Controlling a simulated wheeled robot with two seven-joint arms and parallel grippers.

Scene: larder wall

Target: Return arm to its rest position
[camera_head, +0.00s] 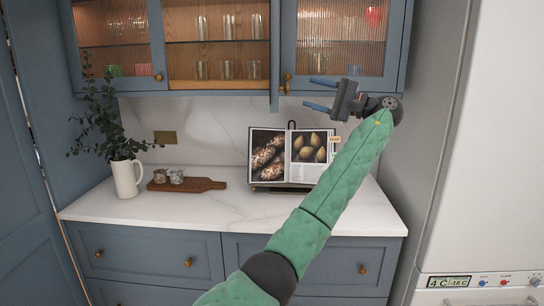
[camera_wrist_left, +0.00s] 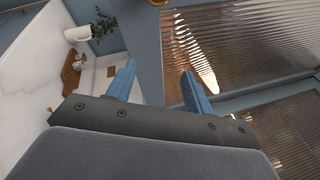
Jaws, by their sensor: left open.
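My left gripper (camera_head: 318,95) is raised at the end of my green-sleeved arm, in front of the lower edge of the upper cabinet. Its two blue fingers point left in the head view and stand apart with nothing between them. In the left wrist view the fingers (camera_wrist_left: 158,88) are also spread and empty, with the ribbed glass cabinet door (camera_wrist_left: 235,45) beyond them. My right gripper does not show in either view.
The wall cabinet's right door (camera_head: 342,38) has a brass knob close to the fingers. Below are an open cookbook (camera_head: 308,170) on a stand, a wooden board (camera_head: 205,184), and a white jug (camera_head: 127,178) on the marble counter (camera_head: 230,208). A tall fridge (camera_head: 500,150) stands right.

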